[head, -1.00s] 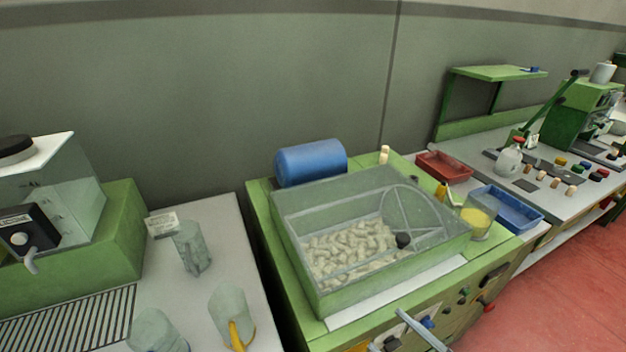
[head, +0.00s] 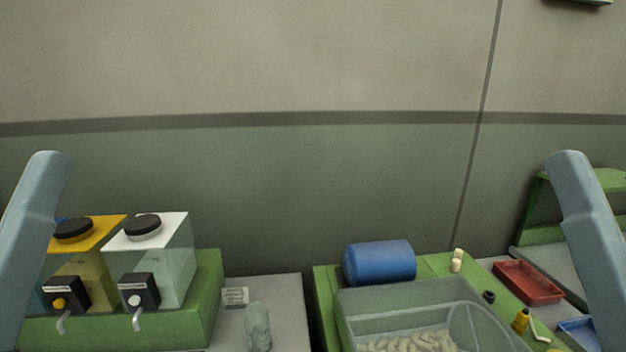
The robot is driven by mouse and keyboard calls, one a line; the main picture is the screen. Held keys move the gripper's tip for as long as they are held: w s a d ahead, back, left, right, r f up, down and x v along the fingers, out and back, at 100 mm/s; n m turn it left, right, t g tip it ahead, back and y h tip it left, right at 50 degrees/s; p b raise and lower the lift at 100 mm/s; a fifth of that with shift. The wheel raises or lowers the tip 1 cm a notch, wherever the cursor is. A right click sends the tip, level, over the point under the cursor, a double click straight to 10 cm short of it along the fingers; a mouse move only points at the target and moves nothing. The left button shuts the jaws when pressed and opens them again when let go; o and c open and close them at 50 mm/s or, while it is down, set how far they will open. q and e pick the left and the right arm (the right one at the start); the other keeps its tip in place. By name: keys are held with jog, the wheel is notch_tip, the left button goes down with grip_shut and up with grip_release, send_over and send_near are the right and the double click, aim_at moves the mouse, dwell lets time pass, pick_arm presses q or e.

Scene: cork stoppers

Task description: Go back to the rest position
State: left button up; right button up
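Two blue-grey links of my arms stand upright at the left and right edges of the head view. Neither gripper shows in the picture, so I cannot see whether they hold anything. Pale cork stoppers (head: 405,342) lie in a clear-walled bin (head: 375,304) on the green machine at the bottom right. The lower part of the bin is cut off by the frame edge.
A blue cylinder (head: 379,262) lies behind the bin. Two dispensers, one yellow-topped (head: 100,226) and one white-topped (head: 172,232), stand on a green stand (head: 206,300) at left. A glass (head: 258,328) is beside it. A red tray (head: 528,282) is at right.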

pick_arm(q)
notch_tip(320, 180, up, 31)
jog(key=p, duration=2.8)
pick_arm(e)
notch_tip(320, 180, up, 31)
pick_arm(q)
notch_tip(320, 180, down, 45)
jog(key=b, duration=4.5)
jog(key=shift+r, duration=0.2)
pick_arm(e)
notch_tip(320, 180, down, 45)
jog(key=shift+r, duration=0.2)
